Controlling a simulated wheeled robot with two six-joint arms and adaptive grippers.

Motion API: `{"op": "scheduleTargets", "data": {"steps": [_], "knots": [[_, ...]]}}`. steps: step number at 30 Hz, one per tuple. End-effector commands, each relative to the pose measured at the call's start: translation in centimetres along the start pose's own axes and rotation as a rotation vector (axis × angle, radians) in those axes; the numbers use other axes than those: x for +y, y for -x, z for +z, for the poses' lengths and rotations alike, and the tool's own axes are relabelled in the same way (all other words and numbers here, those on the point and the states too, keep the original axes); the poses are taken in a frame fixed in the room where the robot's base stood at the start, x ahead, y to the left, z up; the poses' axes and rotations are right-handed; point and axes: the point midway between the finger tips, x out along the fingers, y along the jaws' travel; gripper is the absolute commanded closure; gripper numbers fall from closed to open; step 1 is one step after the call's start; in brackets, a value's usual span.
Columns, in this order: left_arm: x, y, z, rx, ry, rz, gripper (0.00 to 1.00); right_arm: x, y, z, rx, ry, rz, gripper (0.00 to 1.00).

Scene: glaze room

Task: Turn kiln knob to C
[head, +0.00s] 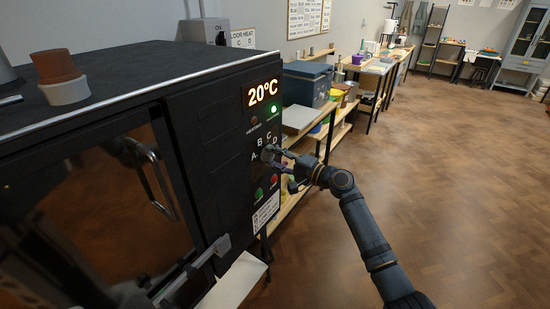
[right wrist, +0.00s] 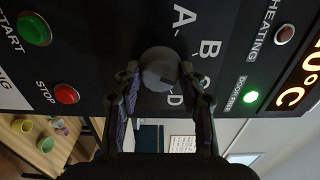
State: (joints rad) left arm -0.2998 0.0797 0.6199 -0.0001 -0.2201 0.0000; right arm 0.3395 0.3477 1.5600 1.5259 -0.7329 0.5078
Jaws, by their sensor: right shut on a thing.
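The kiln (head: 225,130) is a dark box at the left, with its control panel facing right. Its round grey knob (head: 267,153) is ringed by the letters A, B, C and D. My right gripper (head: 283,160) is at the knob, its fingers shut on it. In the right wrist view the knob (right wrist: 159,68) lies between the fingertips of my right gripper (right wrist: 163,88). I cannot tell surely which letter its mark faces. Grey parts at the lower left of the head view may belong to my left arm; its gripper's state is unclear.
A green start button (right wrist: 34,29) and red stop button (right wrist: 67,94) sit below the knob on the panel. The display (head: 262,93) reads 20°C and a green lamp (head: 273,108) is lit. Shelves (head: 318,130) stand behind the kiln. The floor at right is clear.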

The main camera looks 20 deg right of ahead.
Motion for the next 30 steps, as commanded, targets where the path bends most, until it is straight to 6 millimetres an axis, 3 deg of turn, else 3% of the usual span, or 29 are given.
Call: {"op": "scheduleTargets", "data": {"steps": [2, 3, 8, 20, 30], "knots": [[0.0, 0.0, 0.0, 0.000, 0.000, 0.000, 0.60, -0.5, -0.1, 0.0, 0.002, 0.003, -0.010, 0.91], [0.0, 0.0, 0.0, 0.000, 0.000, 0.000, 0.60, -0.5, -0.1, 0.0, 0.002, 0.003, -0.010, 0.58], [0.0, 0.0, 0.0, 0.000, 0.000, 0.000, 0.60, -0.4, -0.1, 0.0, 0.002, 0.003, -0.008, 0.37], [-0.2, 0.0, 0.1, -0.001, 0.000, -0.002, 0.60, 0.0, 0.9, -0.1, 0.003, 0.004, 0.000, 0.37], [-0.1, 0.0, 0.0, 0.000, 0.000, -0.001, 0.60, 0.1, 8.8, 0.0, 0.000, 0.006, 0.006, 0.37]]}}
